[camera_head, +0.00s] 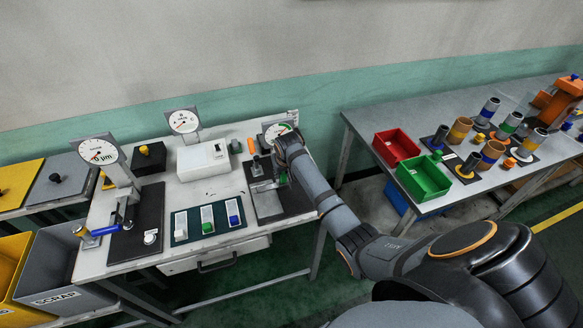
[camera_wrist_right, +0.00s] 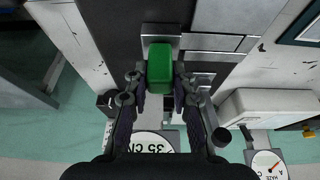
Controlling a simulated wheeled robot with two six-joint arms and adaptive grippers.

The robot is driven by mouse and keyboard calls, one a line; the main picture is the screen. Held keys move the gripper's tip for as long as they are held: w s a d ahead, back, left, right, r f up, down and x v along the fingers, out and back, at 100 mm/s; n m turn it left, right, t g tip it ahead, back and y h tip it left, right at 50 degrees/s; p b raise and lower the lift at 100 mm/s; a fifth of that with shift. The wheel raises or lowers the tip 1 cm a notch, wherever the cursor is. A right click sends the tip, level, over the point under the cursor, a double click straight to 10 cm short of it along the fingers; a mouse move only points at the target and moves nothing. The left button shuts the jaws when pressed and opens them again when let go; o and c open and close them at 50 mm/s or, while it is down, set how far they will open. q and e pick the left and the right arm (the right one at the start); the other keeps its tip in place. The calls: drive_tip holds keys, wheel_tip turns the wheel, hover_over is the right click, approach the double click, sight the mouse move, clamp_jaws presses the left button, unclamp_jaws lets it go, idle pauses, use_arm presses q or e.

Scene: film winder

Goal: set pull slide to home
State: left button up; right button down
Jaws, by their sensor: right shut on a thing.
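The pull slide is on the metal fixture on the dark base plate (camera_head: 266,206) at the right side of the white table in the head view. Its metal rails (camera_wrist_right: 212,42) show in the right wrist view. A green block-shaped grip (camera_wrist_right: 160,68) sits on the slide, between my right fingers. My right gripper (camera_head: 284,172) reaches down over the fixture and is shut on the green grip. In the head view the arm hides part of the fixture and most of the grip. My left gripper is not in view.
A dial gauge (camera_head: 279,128) stands behind the fixture, close to my right wrist. To the left are a white box (camera_head: 203,161) and a dark tray with coloured blocks (camera_head: 181,238). Red (camera_head: 396,147) and green (camera_head: 423,178) bins stand on the right table.

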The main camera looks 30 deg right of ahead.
drive_tip(key=shift+a, duration=0.1)
drive_tip(key=c, duration=1.4)
unclamp_jaws()
drive_tip(key=shift+o, duration=1.4)
drive_tip(key=shift+w+a, duration=0.1)
drive_tip(key=shift+a, duration=0.15)
drive_tip(key=shift+d, duration=0.1)
drive_tip(key=shift+r, duration=0.1)
drive_tip(key=v, duration=1.1)
drive_tip(key=shift+s+r, duration=0.3)
drive_tip(key=shift+r, duration=0.05)
